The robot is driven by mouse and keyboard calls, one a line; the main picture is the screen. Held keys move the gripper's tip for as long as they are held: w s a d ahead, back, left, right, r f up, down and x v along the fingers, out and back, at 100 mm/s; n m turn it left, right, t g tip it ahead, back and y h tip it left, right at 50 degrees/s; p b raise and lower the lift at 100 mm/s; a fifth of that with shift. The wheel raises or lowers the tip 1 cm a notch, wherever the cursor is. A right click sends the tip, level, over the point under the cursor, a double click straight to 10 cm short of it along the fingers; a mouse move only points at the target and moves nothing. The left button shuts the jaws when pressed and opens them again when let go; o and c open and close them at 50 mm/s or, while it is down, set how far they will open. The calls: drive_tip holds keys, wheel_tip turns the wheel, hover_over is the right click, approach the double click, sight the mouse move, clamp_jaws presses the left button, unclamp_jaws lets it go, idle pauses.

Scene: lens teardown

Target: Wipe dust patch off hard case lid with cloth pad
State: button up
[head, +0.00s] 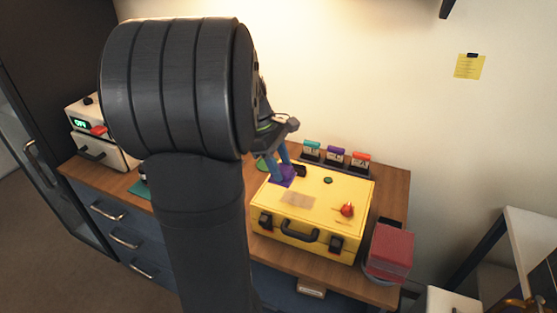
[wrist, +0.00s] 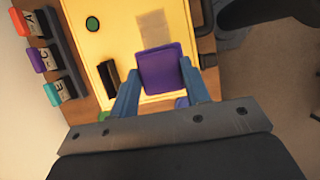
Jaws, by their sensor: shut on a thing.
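The yellow hard case (head: 270,215) lies shut on the wooden counter, its handle and latches facing front. A tan dust patch (head: 297,200) is on its lid toward the front; it also shows at the top of the wrist view (wrist: 155,24). My gripper (head: 281,172) is shut on the purple cloth pad (wrist: 161,70), with one blue finger on each side. The pad, also in the head view (head: 288,182), is at the lid's back-left part, just behind the patch. I cannot tell whether it touches the lid.
On the lid are a black block (head: 300,170), a green disc (head: 328,180) and a red knob-like piece (head: 347,209). Teal (head: 312,147), purple (head: 335,155) and orange (head: 361,160) labelled holders stand behind the case. A red box (head: 393,248) is at right.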

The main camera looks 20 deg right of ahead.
drive_tip(key=shift+f, duration=3.5)
drive_tip(key=shift+s+d, duration=0.6)
drive_tip(key=shift+s, duration=0.05)
drive_tip(key=shift+c, duration=0.4)
drive_tip(key=shift+s+d, duration=2.9)
drive_tip(key=shift+d, duration=0.05)
drive_tip(key=shift+w+a, duration=3.45)
drive_tip(key=shift+w+a+r, duration=0.15)
drive_tip(key=shift+w, duration=0.05)
drive_tip(key=shift+s+r, duration=0.1)
drive_tip(key=shift+r, duration=3.95)
